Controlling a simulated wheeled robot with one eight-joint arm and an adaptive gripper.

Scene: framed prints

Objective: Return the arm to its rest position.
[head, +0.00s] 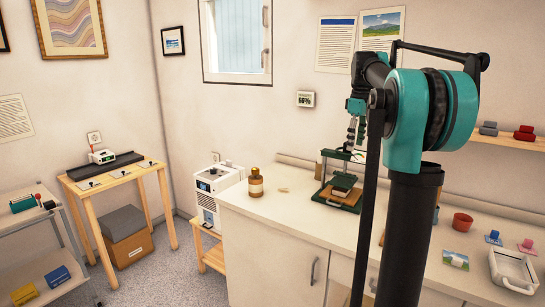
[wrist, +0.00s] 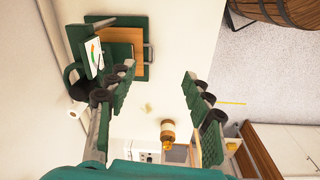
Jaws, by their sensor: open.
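My arm is raised over the white counter (head: 268,213), bent at a teal joint on a black column. My gripper (head: 356,140) points down above a green press-like device (head: 341,188) on the counter. In the wrist view the two green-padded fingers of my gripper (wrist: 158,72) stand wide apart with nothing between them. The device also shows in the wrist view (wrist: 138,24), behind and above the left finger. I cannot tell the exact gap between fingertips and device.
A red-brown pot (head: 462,222), a picture card (head: 455,260) and a white tray (head: 494,262) lie to the right. A shelf (head: 510,140) is on the right wall. A barrel (wrist: 265,10) shows in the wrist view.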

